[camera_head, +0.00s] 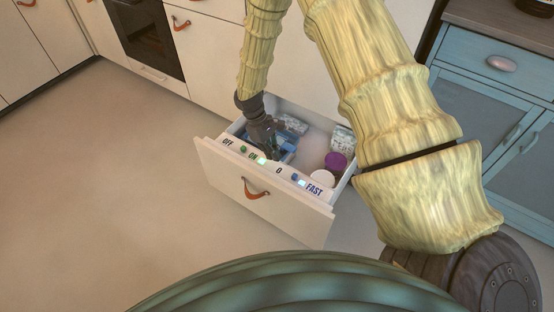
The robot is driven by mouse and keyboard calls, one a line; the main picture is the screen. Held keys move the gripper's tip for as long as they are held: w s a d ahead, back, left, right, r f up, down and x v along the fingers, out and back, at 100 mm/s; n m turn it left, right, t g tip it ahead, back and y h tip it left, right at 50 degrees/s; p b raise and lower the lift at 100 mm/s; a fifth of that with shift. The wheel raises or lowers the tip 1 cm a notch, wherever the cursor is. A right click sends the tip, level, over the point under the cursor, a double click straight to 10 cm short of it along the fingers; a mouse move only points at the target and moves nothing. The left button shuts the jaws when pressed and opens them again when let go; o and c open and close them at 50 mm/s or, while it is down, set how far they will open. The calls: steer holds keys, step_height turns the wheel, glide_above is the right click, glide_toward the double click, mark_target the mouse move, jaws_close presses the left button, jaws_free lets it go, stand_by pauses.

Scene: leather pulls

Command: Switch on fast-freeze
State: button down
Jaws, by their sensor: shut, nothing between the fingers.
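The freezer drawer (230,172) is pulled open, with a white front and a brown leather pull (254,189). Its top edge carries the labels OFF, ON, 0 and FAST. A green slider (243,149) with a lit patch sits between OFF and ON. A blue slider (295,178) sits between 0 and FAST, with a pale lit patch beside it toward FAST. My gripper (275,154) is shut and empty, pointing down just behind the top edge, near the ON label and left of the blue slider. I cannot tell whether its fingertips touch anything.
Inside the drawer are a blue container (287,143), a purple-lidded tub (336,160), a white round lid (323,178) and bagged items (342,140). A blue cabinet (490,90) stands at right. The floor at left is clear.

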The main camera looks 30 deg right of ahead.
steer(key=shift+p+v, duration=0.45)
steer(key=shift+v, duration=2.5)
steer(key=shift+f, duration=0.1)
